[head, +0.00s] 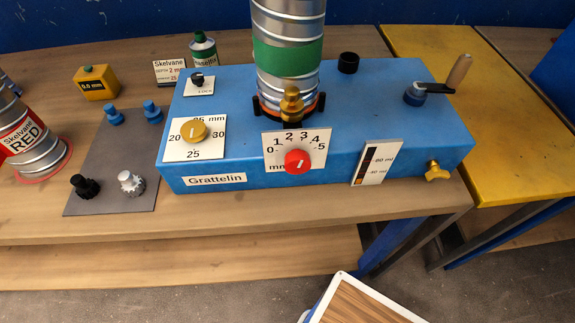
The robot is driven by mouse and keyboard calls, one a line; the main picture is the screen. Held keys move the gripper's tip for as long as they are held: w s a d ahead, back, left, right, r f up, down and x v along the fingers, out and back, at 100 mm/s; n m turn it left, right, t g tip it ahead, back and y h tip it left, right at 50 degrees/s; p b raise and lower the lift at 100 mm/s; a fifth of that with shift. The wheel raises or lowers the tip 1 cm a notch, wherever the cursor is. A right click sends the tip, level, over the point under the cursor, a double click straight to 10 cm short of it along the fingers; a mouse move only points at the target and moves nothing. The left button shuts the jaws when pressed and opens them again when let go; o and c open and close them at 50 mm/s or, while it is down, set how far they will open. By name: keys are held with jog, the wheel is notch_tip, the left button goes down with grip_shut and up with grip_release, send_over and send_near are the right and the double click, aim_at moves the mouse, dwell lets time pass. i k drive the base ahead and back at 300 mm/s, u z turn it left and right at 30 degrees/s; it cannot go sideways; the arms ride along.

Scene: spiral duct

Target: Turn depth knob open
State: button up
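The red knob (297,162) sits on a white dial plate (272,142) on the front of the blue machine (335,185). The plate is numbered 0 to 5 and marked mm, so it looks like the depth knob. A pale line on the knob's face slants up to the right; its exact reading is too small to tell. A brass part (291,106) stands just above the dial, in front of a silver spiral duct (288,75) with a green band. Nothing touches the red knob. My gripper is not in view.
A yellow knob (193,130) on another dial is to the left. A cranked handle (457,72), gauge plate (376,160) and brass tap (437,171) are to the right. A grey mat (108,188) holds loose knobs. The Skelvane card (170,71) reads depth 2 mm.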

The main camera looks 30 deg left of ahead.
aim_at(296, 162)
jog(key=u, duration=0.05)
jog(key=k, duration=0.35)
jog(key=u, duration=1.25)
jog(key=i, duration=0.5)
jog(key=k, duration=1.15)
jog(key=z, duration=1.1)
